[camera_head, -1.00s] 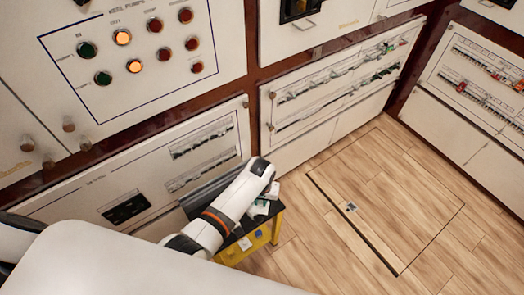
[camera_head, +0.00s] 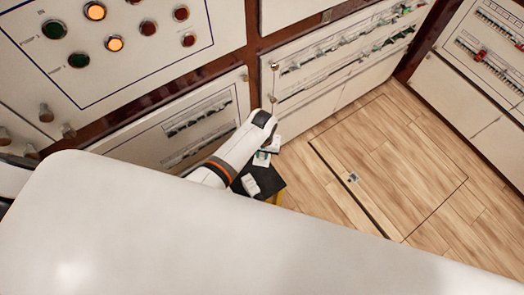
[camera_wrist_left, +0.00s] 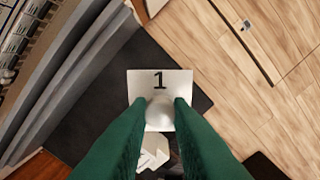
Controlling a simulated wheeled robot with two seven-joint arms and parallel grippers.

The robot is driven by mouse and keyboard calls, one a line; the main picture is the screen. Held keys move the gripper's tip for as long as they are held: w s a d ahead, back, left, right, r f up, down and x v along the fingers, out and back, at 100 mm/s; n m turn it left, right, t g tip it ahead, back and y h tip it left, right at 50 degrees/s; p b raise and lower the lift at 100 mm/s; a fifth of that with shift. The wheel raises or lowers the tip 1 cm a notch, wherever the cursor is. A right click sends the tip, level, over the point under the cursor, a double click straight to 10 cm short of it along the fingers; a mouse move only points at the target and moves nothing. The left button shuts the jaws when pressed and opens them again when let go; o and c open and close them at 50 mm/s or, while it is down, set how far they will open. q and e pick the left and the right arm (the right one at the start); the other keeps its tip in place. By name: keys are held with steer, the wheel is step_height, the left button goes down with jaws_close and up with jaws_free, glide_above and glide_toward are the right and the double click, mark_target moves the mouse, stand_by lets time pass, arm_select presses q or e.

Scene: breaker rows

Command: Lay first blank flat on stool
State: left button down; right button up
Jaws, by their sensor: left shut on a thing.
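My left gripper (camera_wrist_left: 159,108) has green fingers, shut on the knob of a white blank (camera_wrist_left: 159,82) marked "1". In the left wrist view the blank is over the dark top of the stool (camera_wrist_left: 90,100); I cannot tell whether it touches. Other white pieces (camera_wrist_left: 153,152) show between the fingers, partly hidden. In the head view the stool (camera_head: 272,186) has a black top and a yellow side, partly behind my arm and body. A white piece (camera_head: 250,185) lies on it. The left fingers are mostly hidden there beyond my wrist. My right gripper is not in view.
A white cabinet panel (camera_head: 165,140) stands close behind the stool, with another breaker cabinet (camera_head: 335,70) to its right. The wood floor (camera_head: 390,160) right of the stool is clear, with an outlined hatch and small latch (camera_head: 352,178).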

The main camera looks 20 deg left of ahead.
arm_select(q)
steer(key=shift+f+b, duration=2.6)
steer(key=shift+f, duration=1.3)
steer(key=shift+f+b, duration=0.5)
steer(key=shift+f, duration=0.15)
steer(key=c, duration=1.2)
jaws_free()
steer(key=shift+c, duration=0.2)
step_height(320, 180, up, 12)
steer(key=p, duration=0.3)
steer(key=shift+s, duration=0.1)
